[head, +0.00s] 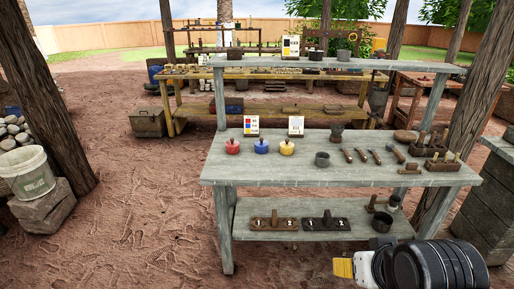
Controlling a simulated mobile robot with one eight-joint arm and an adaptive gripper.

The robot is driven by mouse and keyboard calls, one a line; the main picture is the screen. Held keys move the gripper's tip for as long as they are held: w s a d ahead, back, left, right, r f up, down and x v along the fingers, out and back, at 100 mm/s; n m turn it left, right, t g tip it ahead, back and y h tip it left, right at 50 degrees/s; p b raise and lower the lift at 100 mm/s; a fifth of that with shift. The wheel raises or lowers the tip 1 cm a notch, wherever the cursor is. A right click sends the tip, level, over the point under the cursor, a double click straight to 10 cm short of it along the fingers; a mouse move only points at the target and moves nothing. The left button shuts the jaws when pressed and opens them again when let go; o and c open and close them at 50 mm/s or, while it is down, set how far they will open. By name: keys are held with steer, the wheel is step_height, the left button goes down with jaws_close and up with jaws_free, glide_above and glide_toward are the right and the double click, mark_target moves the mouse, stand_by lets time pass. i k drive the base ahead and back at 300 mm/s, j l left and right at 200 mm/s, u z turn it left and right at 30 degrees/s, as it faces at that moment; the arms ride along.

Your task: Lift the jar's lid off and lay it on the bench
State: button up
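A grey wooden bench (300,165) stands in front of me. Three small lidded jars sit in a row on its left half: a red jar (233,147), a blue jar (262,147) and a yellow jar (287,148). Each seems to have its lid on, with a small knob on top. I cannot tell which one the task means. My gripper (345,268) shows only in part at the bottom right, below and in front of the bench, well apart from the jars. Its fingers are not clear enough to show whether it is open.
Two cards stand behind the jars. The bench front before the jars is clear. A wooden post (45,90) and white bucket (27,172) stand left.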

mark_target(261, 143)
steer(key=i+l+z, duration=0.25)
steer(key=i, duration=0.2)
steer(key=i+z, duration=0.25)
steer(key=i, duration=0.15)
